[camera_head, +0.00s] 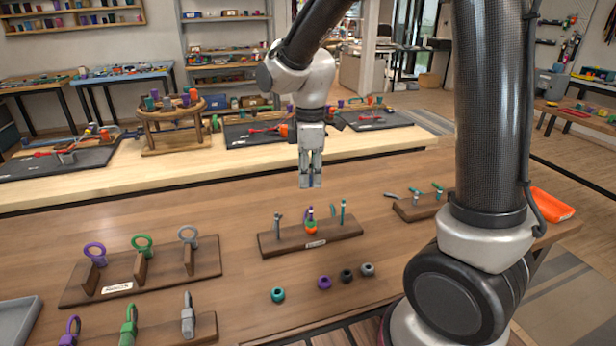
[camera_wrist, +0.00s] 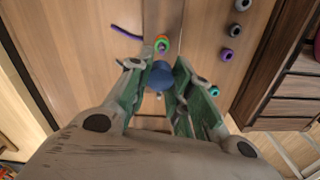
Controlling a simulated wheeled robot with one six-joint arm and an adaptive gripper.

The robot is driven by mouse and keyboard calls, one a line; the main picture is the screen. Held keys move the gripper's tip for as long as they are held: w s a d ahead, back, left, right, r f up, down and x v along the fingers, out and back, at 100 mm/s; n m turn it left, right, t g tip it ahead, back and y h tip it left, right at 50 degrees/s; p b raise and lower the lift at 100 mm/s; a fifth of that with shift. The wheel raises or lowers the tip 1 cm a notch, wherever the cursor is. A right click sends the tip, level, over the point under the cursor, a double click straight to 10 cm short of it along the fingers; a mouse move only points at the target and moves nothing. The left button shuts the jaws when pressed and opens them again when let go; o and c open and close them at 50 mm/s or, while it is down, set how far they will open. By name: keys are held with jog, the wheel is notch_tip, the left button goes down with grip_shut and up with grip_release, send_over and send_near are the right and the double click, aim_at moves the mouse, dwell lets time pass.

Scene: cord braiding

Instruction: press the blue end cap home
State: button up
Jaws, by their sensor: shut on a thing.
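My gripper (camera_head: 311,183) points down above the table and is shut on the blue end cap (camera_wrist: 161,74). In the wrist view the cap sits between the two fingertips of my gripper (camera_wrist: 158,80). Below stands a small wooden block (camera_head: 350,228) with upright pegs. Its middle post (camera_head: 310,226) carries orange and green pieces with purple above; the wrist view shows a green and orange ring (camera_wrist: 162,43) just beyond the cap. The cap is apart from the post in the head view. The cap's underside is hidden.
Loose teal (camera_head: 278,295), purple (camera_head: 324,283), black and grey caps lie in front of the block. A rack with three rings (camera_head: 140,272) stands left. Table between is clear.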

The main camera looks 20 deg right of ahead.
jog(key=shift+s+d+f, duration=0.1)
jog(key=shift+s+f, duration=0.05)
jog(key=shift+f, duration=3.35)
jog(key=shift+f, duration=0.2)
jog(key=o, duration=1.1)
jog(key=shift+r, duration=3.05)
